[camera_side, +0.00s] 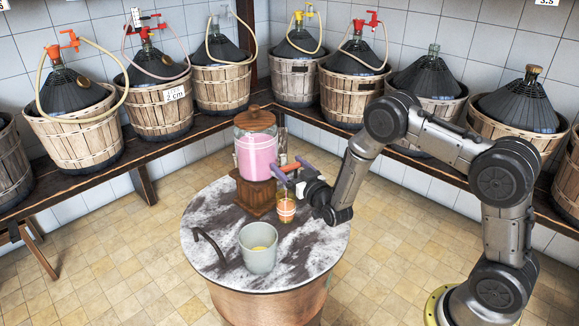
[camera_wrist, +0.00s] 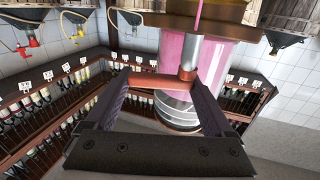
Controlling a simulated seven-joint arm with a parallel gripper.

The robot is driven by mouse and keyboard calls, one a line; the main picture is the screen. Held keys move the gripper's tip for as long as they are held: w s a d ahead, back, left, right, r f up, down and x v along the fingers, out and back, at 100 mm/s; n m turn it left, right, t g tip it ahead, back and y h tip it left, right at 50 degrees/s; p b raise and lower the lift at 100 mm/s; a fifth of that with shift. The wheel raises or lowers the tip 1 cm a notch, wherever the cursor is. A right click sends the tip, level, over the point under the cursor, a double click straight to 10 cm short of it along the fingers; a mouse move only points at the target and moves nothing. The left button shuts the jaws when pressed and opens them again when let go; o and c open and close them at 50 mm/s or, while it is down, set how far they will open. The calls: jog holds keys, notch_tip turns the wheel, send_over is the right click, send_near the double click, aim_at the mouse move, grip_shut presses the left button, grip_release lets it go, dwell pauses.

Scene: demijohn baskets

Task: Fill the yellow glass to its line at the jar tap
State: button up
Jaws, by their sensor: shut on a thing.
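A glass jar (camera_side: 256,155) of pink liquid stands on a wooden block on the round table, with a wooden lid. My gripper (camera_side: 290,168) is at its tap, shut on the red-brown tap handle (camera_wrist: 155,80), which lies between the fingertips in the wrist view. The metal spout (camera_wrist: 188,60) shows beside it, and a thin pink stream (camera_wrist: 199,9) runs from it. The yellow glass (camera_side: 286,207) stands upright under the tap and looks orange-pink inside. Its level against the line is too small to tell. The glass does not show in the upside-down wrist view.
A grey bucket (camera_side: 258,249) with some yellow inside stands at the table's front. The marbled tabletop (camera_side: 212,212) is otherwise mostly clear. Demijohns in wooden baskets (camera_side: 80,140) line the wall benches behind.

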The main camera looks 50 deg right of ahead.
jog(key=shift+w+d+r+n+y, duration=0.15)
jog(key=shift+n+y, duration=0.45)
jog(key=shift+y, duration=0.3)
jog(key=shift+w+n+t+y, duration=0.15)
jog(key=shift+n+y, duration=0.5)
jog(key=shift+y, duration=0.4)
jog(key=shift+w+n+t+y, duration=0.15)
jog(key=shift+n+y, duration=0.5)
jog(key=shift+y, duration=0.4)
jog(key=o, duration=1.1)
jog(key=shift+s, duration=0.1)
jog(key=s, duration=1.3)
jog(key=shift+s+d, duration=0.2)
jog(key=shift+s, duration=0.15)
jog(key=shift+a, duration=0.1)
